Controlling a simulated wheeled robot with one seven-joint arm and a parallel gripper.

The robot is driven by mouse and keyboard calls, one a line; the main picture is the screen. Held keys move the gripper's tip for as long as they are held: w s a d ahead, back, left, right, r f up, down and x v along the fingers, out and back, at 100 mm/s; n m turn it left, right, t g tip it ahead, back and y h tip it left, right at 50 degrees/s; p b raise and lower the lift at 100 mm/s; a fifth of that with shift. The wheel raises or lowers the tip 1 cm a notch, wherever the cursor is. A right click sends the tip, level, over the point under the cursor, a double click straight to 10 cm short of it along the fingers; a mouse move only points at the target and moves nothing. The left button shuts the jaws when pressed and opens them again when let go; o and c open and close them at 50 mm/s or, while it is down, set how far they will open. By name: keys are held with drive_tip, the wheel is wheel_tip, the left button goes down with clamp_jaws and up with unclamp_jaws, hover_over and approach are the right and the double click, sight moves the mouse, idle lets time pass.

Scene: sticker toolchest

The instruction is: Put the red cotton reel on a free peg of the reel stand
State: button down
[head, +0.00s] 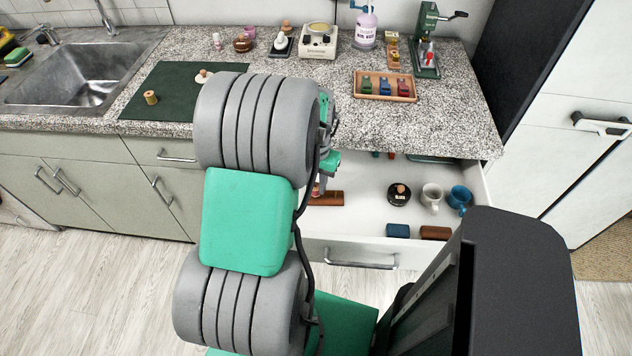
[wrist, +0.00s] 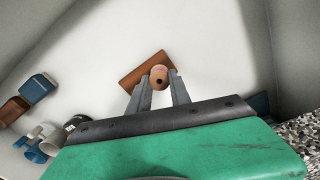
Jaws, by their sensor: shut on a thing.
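My gripper (wrist: 159,88) is shut on a small wooden reel with a reddish band, the red cotton reel (wrist: 159,75), seen end-on in the wrist view. It is over the open drawer, with a brown block (wrist: 138,78) behind it. In the head view my arm mostly hides the gripper, and a small reddish piece (head: 316,189) shows beside it. A narrow wooden stand with yellowish and red pieces (head: 393,62) at the back right of the counter looks like the reel stand. Its pegs are too small to make out.
The open drawer (head: 362,222) also holds a black round item (head: 399,194), a white mug (head: 431,196), a blue mug (head: 459,197) and blocks. On the counter are a wooden tray (head: 411,98), a green press (head: 427,50) and a green mat (head: 178,111) with a yellowish reel (head: 151,97).

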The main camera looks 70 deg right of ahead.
drive_tip(key=shift+f+b, duration=0.5)
drive_tip(key=shift+f, duration=0.4)
drive_tip(key=c, duration=1.1)
unclamp_jaws()
wheel_tip(320, 180, up, 8)
drive_tip(key=w+a+r+n+t+h, duration=0.1)
drive_tip(key=w+a+r+n, duration=0.25)
drive_tip(key=w+a, duration=0.5)
drive_tip(key=w+a+r+n, duration=0.3)
drive_tip(key=w+a+n, duration=0.25)
drive_tip(key=w, duration=0.55)
drive_tip(key=w+a+r+n+t+y+p, duration=0.1)
drive_tip(key=a+n, duration=0.9)
drive_tip(key=a, duration=1.5)
wheel_tip(320, 180, up, 2)
drive_tip(key=shift+w+r+t, duration=0.1)
drive_tip(key=shift+w+t, duration=0.5)
drive_tip(key=shift+w, duration=0.5)
